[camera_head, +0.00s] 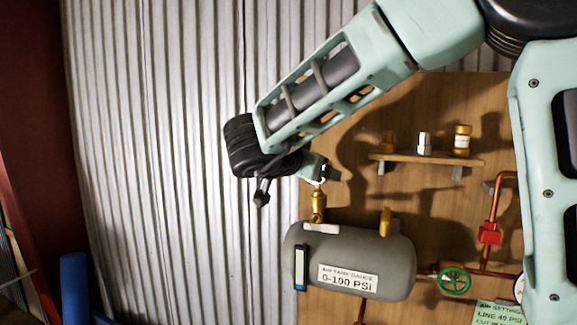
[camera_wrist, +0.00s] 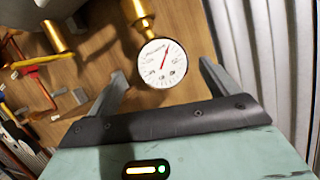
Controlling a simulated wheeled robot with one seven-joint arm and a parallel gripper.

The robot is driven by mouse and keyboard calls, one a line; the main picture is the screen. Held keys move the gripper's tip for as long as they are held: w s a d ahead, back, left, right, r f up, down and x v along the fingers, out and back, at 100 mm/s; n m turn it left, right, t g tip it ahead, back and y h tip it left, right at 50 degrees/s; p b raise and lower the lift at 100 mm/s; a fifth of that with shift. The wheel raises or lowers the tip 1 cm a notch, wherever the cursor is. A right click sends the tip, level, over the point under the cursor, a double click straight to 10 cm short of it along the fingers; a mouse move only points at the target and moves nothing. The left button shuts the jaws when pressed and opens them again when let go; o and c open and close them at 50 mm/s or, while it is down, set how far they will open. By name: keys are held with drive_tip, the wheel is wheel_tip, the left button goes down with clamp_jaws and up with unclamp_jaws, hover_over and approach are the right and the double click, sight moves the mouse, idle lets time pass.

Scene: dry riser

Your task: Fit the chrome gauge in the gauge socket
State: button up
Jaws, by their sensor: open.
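A round gauge (camera_wrist: 162,63) with a white dial and red needle sits at the end of a brass fitting (camera_wrist: 139,14) in the wrist view. Its rim is thin, and I cannot tell whether it is chrome. In the head view, the brass fitting (camera_head: 319,206) rises from the left top of the grey tank (camera_head: 399,270), and the gauge shows only as a pale edge below my gripper. My gripper (camera_wrist: 163,74) is open, its fingers on either side of the gauge with gaps visible. In the head view my gripper (camera_head: 319,173) is just above the fitting, partly hidden.
The tank's label (camera_head: 347,278) reads 0-100 PSI. A second brass piece (camera_head: 385,221) stands on its right top. A wooden shelf (camera_head: 428,159) holds a silver cylinder (camera_head: 424,143) and a labelled brass one (camera_head: 462,140). Red and green valves are at right; corrugated wall is left.

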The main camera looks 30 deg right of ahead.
drive_tip(key=b+v, duration=0.2)
drive_tip(key=v, duration=0.9)
drive_tip(key=shift+s+a+b, duration=0.2)
drive_tip(key=shift+a+b, duration=0.05)
drive_tip(key=shift+b, duration=0.1)
